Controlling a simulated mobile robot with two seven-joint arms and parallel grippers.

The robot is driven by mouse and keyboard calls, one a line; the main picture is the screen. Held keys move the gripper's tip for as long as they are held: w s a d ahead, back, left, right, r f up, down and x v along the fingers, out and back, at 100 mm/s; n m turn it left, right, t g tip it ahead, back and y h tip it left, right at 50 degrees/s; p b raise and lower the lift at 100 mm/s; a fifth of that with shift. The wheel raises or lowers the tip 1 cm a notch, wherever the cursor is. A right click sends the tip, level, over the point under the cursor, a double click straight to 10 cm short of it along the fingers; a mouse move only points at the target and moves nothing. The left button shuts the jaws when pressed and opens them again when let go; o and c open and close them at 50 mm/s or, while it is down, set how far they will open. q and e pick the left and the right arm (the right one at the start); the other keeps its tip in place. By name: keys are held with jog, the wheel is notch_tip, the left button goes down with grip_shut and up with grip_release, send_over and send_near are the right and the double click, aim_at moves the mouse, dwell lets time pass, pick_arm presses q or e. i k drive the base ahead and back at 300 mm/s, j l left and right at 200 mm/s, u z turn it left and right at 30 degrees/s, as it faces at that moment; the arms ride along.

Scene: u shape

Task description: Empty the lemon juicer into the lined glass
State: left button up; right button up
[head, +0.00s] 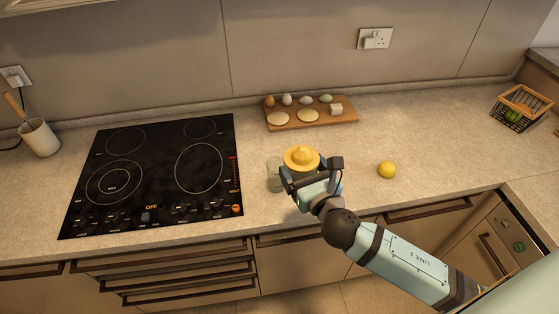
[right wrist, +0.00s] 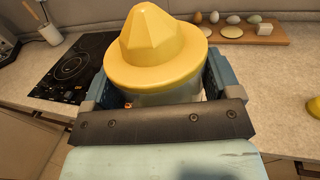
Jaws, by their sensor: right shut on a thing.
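The yellow lemon juicer (head: 301,158) has a ridged cone on top and stands upright between the fingers of my right gripper (head: 311,182). In the right wrist view the juicer (right wrist: 155,50) fills the middle, and its lower body is partly hidden by my right gripper (right wrist: 155,95). The gripper is shut on it. A clear glass (head: 275,174) stands on the counter just left of the juicer; its lines cannot be made out. My left gripper is not in view.
A black cooktop (head: 160,172) lies to the left. A wooden board (head: 345,117) with eggs and flat pale rounds is behind. A lemon (head: 387,170) lies to the right. A wire basket (head: 518,108) stands far right and a utensil cup (head: 40,138) far left.

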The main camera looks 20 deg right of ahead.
aim_at(275, 184)
jog(key=l+u, duration=0.15)
jog(key=l, duration=0.35)
jog(key=l+u, duration=0.2)
jog(key=l, duration=0.25)
jog(key=k+l+u, duration=0.15)
jog(key=l, duration=0.3)
jog(key=l+u, duration=0.2)
jog(key=l, duration=0.3)
jog(key=i+j, duration=0.15)
jog(key=j, duration=0.25)
